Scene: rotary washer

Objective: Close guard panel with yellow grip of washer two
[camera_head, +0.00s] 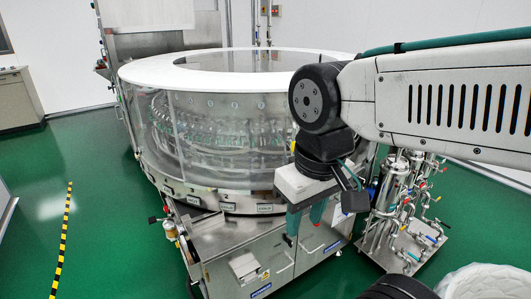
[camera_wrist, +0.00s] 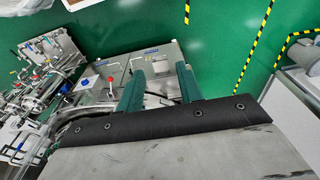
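The round washer (camera_head: 225,62) stands in the middle of the head view, with a white top ring and clear curved guard panels (camera_head: 205,130) around bottles or nozzles inside. A small yellow spot (camera_head: 293,146) shows at the right of the clear wall, beside my arm; I cannot tell if it is the yellow grip. My arm hides the washer's right side. My gripper (camera_head: 305,218) points down in front of the washer's lower cabinet, its green fingers apart and empty. In the wrist view my gripper (camera_wrist: 160,82) shows a clear gap between its fingers. No guard panel is clear in that view.
The steel lower cabinet (camera_head: 235,245) has doors and handles. A pipe manifold (camera_head: 400,210) with coloured valves stands at the right. Green floor with a yellow-black strip (camera_head: 64,238) lies open at the left. A white round container (camera_head: 485,282) is at lower right.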

